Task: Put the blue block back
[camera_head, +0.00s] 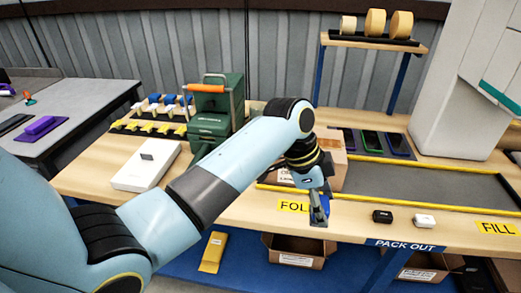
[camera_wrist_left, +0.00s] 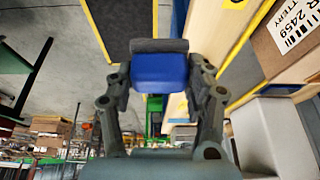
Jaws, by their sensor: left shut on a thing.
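My left gripper (camera_head: 318,212) points down over the front edge of the wooden table, beside the yellow "FOLD" label, which it partly covers. It is shut on the blue block (camera_wrist_left: 160,71). In the left wrist view the block sits between the two fingers of the gripper (camera_wrist_left: 160,88), with a dark grey piece across its far end. In the head view only a little blue shows at the fingers. Small blue and white items (camera_head: 168,100) stand in a rack at the back left of the table. My right gripper is not in view.
Small black (camera_head: 382,216) and white (camera_head: 424,220) cases sit near the front edge. A green case (camera_head: 215,105) stands at the back.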

